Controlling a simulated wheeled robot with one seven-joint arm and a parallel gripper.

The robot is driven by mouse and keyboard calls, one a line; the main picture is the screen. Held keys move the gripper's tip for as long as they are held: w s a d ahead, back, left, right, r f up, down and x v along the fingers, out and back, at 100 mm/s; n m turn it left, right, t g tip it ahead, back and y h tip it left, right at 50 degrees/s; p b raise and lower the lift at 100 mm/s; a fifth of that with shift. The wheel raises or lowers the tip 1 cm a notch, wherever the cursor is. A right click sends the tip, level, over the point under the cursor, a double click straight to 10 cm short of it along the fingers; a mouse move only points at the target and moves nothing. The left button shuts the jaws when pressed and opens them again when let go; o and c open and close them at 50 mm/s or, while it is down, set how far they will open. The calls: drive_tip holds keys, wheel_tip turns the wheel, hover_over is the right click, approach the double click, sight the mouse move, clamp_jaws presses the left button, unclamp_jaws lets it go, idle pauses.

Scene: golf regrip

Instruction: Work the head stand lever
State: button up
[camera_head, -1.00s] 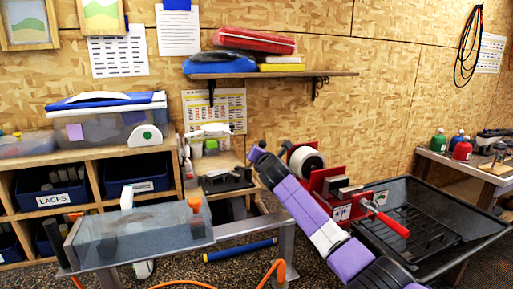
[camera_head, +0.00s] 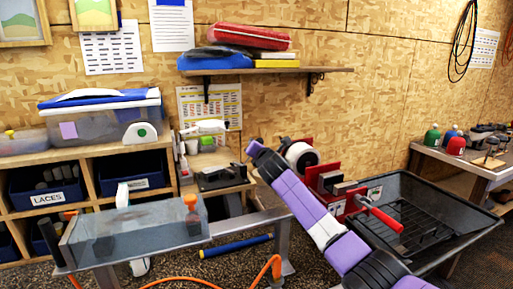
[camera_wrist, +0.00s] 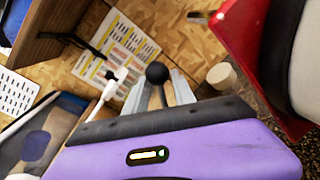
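In the wrist view, a black ball knob (camera_wrist: 157,73) on a short stem, which looks like the lever, shows between the two grey fingers of my gripper (camera_wrist: 160,88). The fingers stand apart with narrow gaps beside the stem; I cannot tell whether either touches it. My purple and black housing hides the lower parts. In the head view, my arm reaches up and left past the red stand (camera_head: 326,176). My gripper's fingers are hidden or too small to make out there.
A white roll (camera_head: 301,155) is close to the right of my arm's end. A red-handled vise (camera_head: 380,217) and a black tray (camera_head: 440,185) stand to the right. A clear bin (camera_head: 140,232) on a metal stand is at left. A shelf (camera_head: 270,72) hangs above.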

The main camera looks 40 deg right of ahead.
drive_tip(key=b+v, duration=0.1)
drive_tip(key=v, duration=0.6)
drive_tip(key=shift+s+a, duration=0.15)
drive_tip(key=shift+s, duration=0.2)
